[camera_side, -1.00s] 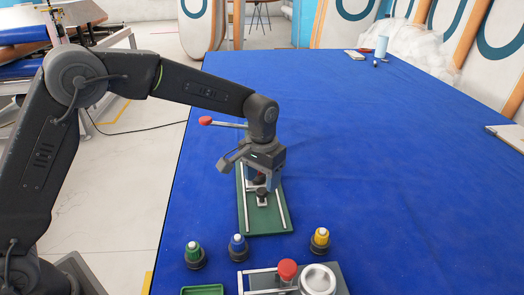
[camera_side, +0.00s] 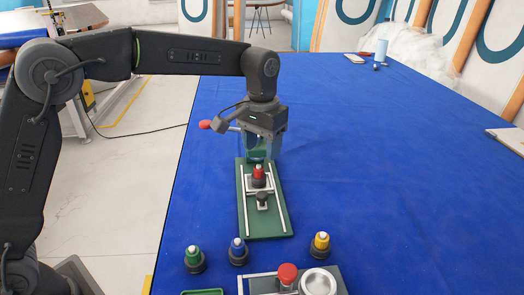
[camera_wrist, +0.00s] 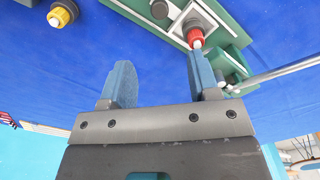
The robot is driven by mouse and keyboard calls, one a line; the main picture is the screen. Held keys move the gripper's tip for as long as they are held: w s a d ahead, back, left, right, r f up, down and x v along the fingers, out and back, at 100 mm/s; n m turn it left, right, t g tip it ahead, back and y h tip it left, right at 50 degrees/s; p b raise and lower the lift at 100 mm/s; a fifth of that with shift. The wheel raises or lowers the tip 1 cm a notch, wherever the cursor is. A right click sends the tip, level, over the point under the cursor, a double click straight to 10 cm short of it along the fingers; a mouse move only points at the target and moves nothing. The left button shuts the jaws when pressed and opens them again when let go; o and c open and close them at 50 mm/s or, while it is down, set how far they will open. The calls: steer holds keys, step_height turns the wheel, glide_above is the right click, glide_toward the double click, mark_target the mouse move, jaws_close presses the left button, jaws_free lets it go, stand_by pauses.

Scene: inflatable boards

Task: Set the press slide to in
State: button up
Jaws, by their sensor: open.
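The press has a green base plate (camera_side: 281,222) with two pale rails on the blue table. Its slide (camera_side: 250,186) sits part way along the rails, on the near side of the press head. The slide carries a red piece with a white top (camera_side: 258,173), and a dark knob (camera_side: 262,199) stands on its near side. My gripper (camera_side: 261,156) is open and empty above the far end of the press, beyond the red piece, and partly hides the press head.
A lever with a red ball (camera_side: 205,124) sticks out left beside my gripper. Green (camera_side: 194,257), blue (camera_side: 238,250) and yellow (camera_side: 320,244) pieces stand in dark holders nearer the camera. A grey fixture with a red knob (camera_side: 287,273) is at the front.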

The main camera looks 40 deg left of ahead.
mark_target(262, 194)
steer(key=s+t, duration=0.4)
steer(key=s, duration=0.2)
steer(key=x, duration=1.4)
steer(key=shift+w+f, duration=0.3)
steer(key=shift+w, duration=0.05)
jaws_close()
